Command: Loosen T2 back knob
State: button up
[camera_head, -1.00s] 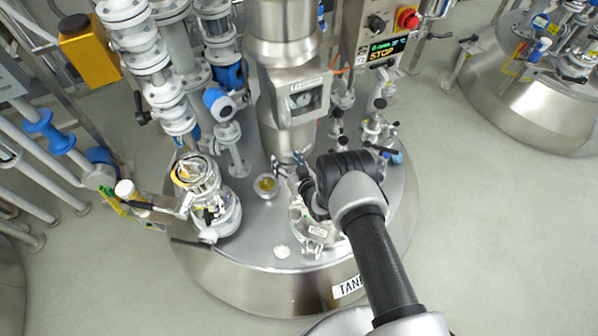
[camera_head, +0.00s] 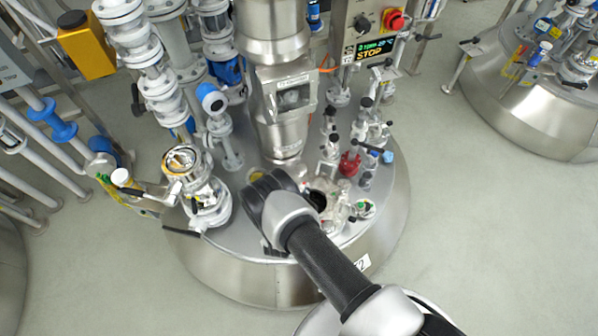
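Tank T2 (camera_head: 225,258) is the steel vessel in the middle, its label partly covered by my arm. A round hatch-like fitting (camera_head: 345,210) with small clamps or knobs sits on its lid, just right of my wrist. I cannot tell which part is the back knob; it may be among these fittings or hidden by my arm. My gripper (camera_head: 274,248) points down over the front of the lid, left of the hatch fitting. It is mostly hidden behind my black wrist, and its fingers cannot be made out. I see nothing held in it.
A glass-topped fitting (camera_head: 205,200) stands left on the lid. The central steel column (camera_head: 280,110) rises behind my wrist. Several valves and a red fitting (camera_head: 349,164) stand at the right back. A control box (camera_head: 372,35) shows STOP. The floor (camera_head: 475,230) at right is clear.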

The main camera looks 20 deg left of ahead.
aim_at(300, 169)
jog(key=b+x, duration=0.4)
jog(key=x, duration=0.7)
jog(key=shift+w+f, duration=0.25)
jog(key=shift+w, duration=0.4)
jog(key=shift+c, duration=0.4)
jog(key=c, duration=1)
